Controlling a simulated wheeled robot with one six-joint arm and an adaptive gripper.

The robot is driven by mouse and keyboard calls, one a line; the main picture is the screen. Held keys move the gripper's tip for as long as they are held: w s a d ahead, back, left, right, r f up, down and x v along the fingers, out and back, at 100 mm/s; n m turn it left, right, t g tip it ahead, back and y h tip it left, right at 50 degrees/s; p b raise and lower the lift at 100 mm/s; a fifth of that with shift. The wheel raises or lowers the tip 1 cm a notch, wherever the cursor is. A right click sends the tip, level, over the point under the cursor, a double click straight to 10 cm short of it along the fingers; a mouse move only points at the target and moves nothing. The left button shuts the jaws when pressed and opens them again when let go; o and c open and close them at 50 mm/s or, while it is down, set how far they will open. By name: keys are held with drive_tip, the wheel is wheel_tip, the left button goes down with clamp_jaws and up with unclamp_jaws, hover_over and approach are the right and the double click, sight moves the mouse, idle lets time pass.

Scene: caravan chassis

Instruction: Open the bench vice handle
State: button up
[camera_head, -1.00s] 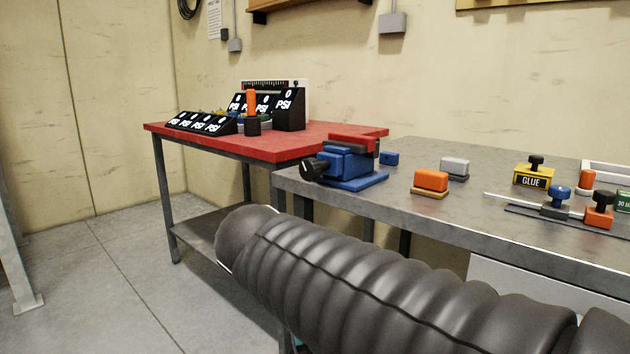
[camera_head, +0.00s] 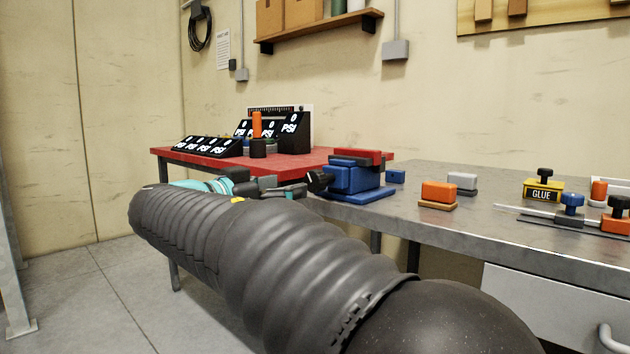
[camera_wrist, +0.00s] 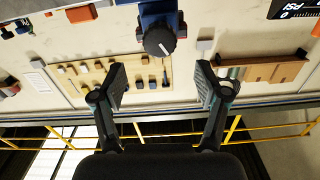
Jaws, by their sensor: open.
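The blue bench vice (camera_head: 350,180) with a red top sits on the near left corner of the metal workbench. Its black round handle (camera_head: 318,181) sticks out on the left side. In the wrist view the handle (camera_wrist: 159,41) shows a white mark line and lies ahead of the gap between my fingers, with the blue vice body (camera_wrist: 157,12) behind it. My gripper (camera_head: 288,188) is just left of the handle in the head view, partly hidden by my arm. In the wrist view my gripper (camera_wrist: 160,80) is open and empty, and the handle appears beyond the fingertips.
The red table (camera_head: 200,161) with PSI gauges (camera_head: 290,131) stands behind. Floor at left is free.

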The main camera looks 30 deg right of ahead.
sight(312, 181)
drive_tip(key=x, duration=0.9)
drive_tip(key=shift+w+d+p, duration=0.1)
drive_tip(key=shift+d+p, duration=0.25)
drive_tip(key=shift+p, duration=0.05)
drive_tip(key=shift+f, duration=0.1)
drive_tip(key=c, duration=1.2)
